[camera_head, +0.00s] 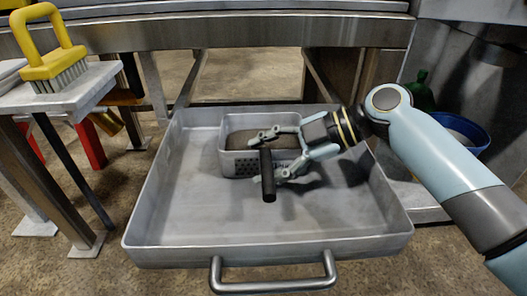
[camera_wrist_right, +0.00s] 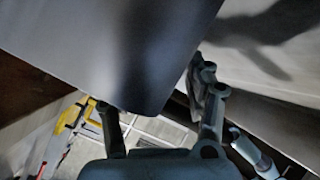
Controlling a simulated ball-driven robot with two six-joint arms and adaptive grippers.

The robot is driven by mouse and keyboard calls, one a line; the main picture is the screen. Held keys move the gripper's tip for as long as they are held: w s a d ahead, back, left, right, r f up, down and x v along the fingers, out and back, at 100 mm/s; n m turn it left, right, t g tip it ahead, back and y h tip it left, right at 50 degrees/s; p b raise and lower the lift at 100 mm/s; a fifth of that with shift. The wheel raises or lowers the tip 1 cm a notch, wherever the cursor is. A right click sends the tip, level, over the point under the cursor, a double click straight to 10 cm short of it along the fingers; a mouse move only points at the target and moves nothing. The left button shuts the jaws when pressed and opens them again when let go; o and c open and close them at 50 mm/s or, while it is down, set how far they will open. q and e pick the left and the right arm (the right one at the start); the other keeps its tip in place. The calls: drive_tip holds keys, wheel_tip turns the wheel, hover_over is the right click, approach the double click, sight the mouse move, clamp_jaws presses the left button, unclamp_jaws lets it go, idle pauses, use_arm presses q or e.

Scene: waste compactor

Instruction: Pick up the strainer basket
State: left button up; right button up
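The strainer basket (camera_head: 240,163) is a grey, perforated rectangular container with brown contents. It stands in the large grey tray, towards its back. A thick black handle (camera_head: 268,178) shows in front of it. My right gripper (camera_head: 270,157) is above the basket's front right part, its fingers spread wide around the handle. I cannot tell whether a finger touches the handle. In the right wrist view, a large dark grey surface (camera_wrist_right: 120,50) fills the space in front of the spread fingers (camera_wrist_right: 160,105). My left gripper is out of view.
The grey tray (camera_head: 200,220) has a metal handle (camera_head: 272,286) at its front and bare floor around the basket. A yellow brush (camera_head: 50,50) stands on a pale side table (camera_head: 60,97) at left. A blue bucket (camera_head: 462,132) and a green bottle are at right.

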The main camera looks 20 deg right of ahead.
clamp_jaws()
drive_tip(key=shift+r, duration=0.15)
idle(0.4)
drive_tip(key=shift+r, duration=0.25)
drive_tip(key=shift+r+p, duration=0.35)
drive_tip(key=r, duration=0.1)
drive_tip(key=r+p, duration=0.1)
drive_tip(key=r, duration=0.1)
drive_tip(key=shift+s+d+r+p, duration=0.1)
drive_tip(key=shift+d+r+p, duration=0.15)
drive_tip(key=shift+p, duration=0.1)
use_arm(q)
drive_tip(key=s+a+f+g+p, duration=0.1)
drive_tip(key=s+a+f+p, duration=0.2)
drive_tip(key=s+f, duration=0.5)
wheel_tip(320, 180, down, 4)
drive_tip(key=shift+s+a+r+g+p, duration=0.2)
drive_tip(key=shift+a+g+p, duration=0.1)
drive_tip(key=shift+p, duration=0.1)
use_arm(e)
drive_tip(key=s+v, duration=0.1)
drive_tip(key=v, duration=1.1)
drive_tip(key=shift+s, duration=0.5)
